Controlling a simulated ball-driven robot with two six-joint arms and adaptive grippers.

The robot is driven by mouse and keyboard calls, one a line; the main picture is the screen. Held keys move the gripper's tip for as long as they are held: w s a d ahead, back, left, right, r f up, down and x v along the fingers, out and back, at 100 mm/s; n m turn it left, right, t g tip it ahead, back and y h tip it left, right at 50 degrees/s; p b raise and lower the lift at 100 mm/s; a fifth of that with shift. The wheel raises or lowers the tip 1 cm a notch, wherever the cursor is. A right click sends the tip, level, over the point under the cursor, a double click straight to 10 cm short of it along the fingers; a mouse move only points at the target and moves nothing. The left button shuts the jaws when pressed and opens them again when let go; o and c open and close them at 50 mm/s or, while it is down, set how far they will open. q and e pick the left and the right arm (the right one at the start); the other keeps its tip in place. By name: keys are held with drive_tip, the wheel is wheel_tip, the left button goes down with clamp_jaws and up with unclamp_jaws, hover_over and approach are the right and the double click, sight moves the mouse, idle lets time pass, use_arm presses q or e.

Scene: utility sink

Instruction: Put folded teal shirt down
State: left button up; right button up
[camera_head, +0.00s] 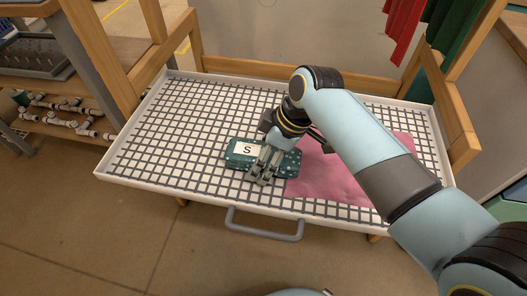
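The folded teal shirt (291,166) has light dots and a white label with the letter S (244,149). It appears to lie flat on the white gridded tray (180,137), near the middle of its front half. My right gripper (263,180) reaches in from the right. Its fingers are over the shirt's front edge, just right of the label, and hide part of the shirt. I cannot tell whether they grip the cloth. My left gripper is not in view.
A pink cloth (325,180) lies on the tray right of the shirt, partly under my arm. The tray has a raised rim and a grey front handle (264,229). Wooden posts (195,45) stand around it. The tray's left half is clear.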

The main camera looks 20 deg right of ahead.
drive_tip(key=shift+r, duration=0.15)
drive_tip(key=shift+r, duration=0.35)
drive_tip(key=p+v, duration=0.4)
drive_tip(key=v, duration=0.7)
drive_tip(key=shift+d+r, duration=0.2)
drive_tip(key=shift+r, duration=0.1)
drive_tip(key=shift+s, duration=0.15)
